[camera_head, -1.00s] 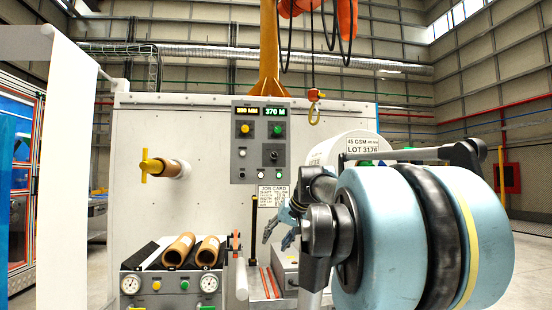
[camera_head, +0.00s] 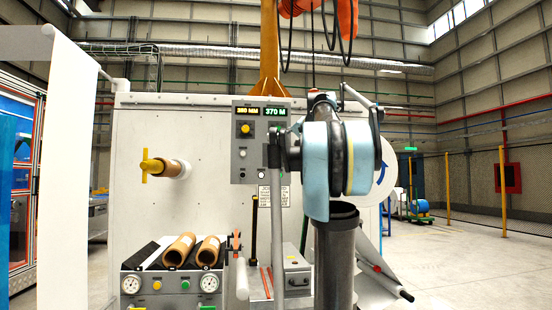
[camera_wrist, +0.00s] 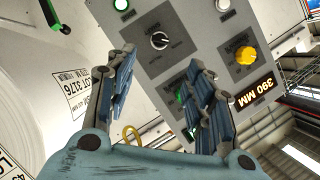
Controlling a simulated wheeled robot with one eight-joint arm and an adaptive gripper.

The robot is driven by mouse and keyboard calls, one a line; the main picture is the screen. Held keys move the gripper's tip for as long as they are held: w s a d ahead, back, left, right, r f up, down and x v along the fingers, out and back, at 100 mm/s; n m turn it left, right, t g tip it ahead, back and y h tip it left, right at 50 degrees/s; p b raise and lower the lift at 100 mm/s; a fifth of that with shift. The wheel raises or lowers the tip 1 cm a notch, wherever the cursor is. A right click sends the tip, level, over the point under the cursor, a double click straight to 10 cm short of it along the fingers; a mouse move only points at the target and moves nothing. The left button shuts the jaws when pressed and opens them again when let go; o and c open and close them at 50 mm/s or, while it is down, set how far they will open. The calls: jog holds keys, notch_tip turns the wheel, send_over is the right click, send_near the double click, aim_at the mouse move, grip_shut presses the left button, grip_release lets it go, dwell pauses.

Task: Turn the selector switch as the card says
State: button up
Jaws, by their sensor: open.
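The control panel (camera_head: 246,150) stands upright on the white machine. The selector switch (camera_wrist: 159,40), a black round knob with a pale pointer line, shows in the wrist view near the top centre; in the head view my arm hides it. My gripper (camera_wrist: 162,57) is open and empty, its two blue-padded fingers spread, with the knob appearing beyond and between the tips. I see no contact. A green button (camera_wrist: 182,96) shows by the right finger. The job card (camera_head: 265,196) hangs below the panel, partly covered by my arm; its text is too small to read.
A white roll (camera_wrist: 35,95) labelled LOT 3176 lies at left in the wrist view. Below the panel are brown cores (camera_head: 180,249) and a grey box (camera_head: 297,274).

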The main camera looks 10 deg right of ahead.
aim_at(275, 155)
jog(key=x, duration=1.4)
jog(key=shift+w+a, duration=0.1)
jog(key=shift+a, duration=0.05)
jog(key=c, duration=1.1)
